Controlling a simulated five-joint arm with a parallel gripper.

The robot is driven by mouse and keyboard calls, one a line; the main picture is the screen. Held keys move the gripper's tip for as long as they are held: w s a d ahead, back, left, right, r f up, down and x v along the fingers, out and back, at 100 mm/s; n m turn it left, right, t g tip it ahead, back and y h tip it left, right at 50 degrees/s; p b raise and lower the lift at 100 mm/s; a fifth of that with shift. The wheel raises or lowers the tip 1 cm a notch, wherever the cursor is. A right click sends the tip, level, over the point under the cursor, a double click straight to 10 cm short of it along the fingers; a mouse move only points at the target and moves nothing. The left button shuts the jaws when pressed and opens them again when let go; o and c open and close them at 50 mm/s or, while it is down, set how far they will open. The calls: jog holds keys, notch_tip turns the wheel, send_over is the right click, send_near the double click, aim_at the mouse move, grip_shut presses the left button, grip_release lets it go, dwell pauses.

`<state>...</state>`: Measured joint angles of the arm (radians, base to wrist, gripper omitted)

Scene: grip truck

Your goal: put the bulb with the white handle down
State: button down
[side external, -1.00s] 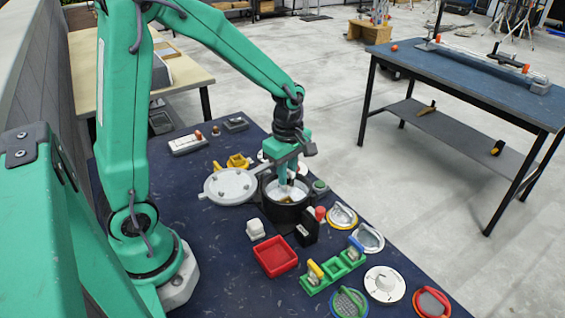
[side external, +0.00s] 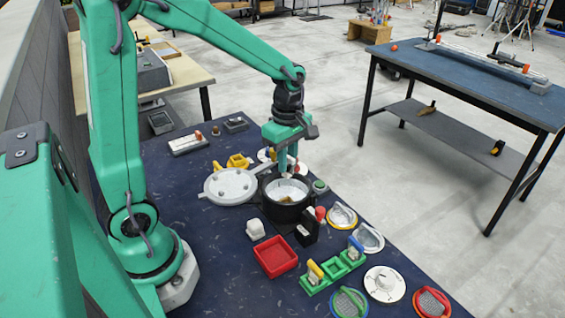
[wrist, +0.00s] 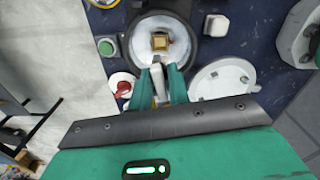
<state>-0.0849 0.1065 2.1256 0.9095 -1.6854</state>
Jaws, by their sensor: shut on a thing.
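My gripper (side external: 288,172) is over the black round pot (side external: 273,211), with its fingers pointing down. In the wrist view its fingers (wrist: 160,84) are shut on a narrow whitish piece, which looks like the white handle of the bulb (wrist: 159,78). The rest of the bulb is too small and covered to tell. The pot has a bright, shiny inside, and a gold square block (wrist: 160,42) shows in it in the wrist view. A green rack (side external: 334,272) holds a yellow-handled piece (side external: 315,270) and a blue-handled piece (side external: 355,249), with an empty slot between them.
A grey round lid (side external: 228,187) lies left of the pot. A black block with a red knob (side external: 307,228) stands close to its right. A red tray (side external: 275,256) and a white block (side external: 255,229) are in front.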

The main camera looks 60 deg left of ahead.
jog(key=s+d+m, duration=0.2)
jog(key=s+d, duration=1.7)
jog(key=s, duration=0.1)
jog(key=shift+r, duration=0.25)
jog(key=shift+d, duration=0.1)
send_over(275, 259)
jog(key=shift+f, duration=3.5)
jog(key=shift+f, duration=0.15)
jog(key=shift+f, duration=1.85)
jog(key=shift+f, duration=0.1)
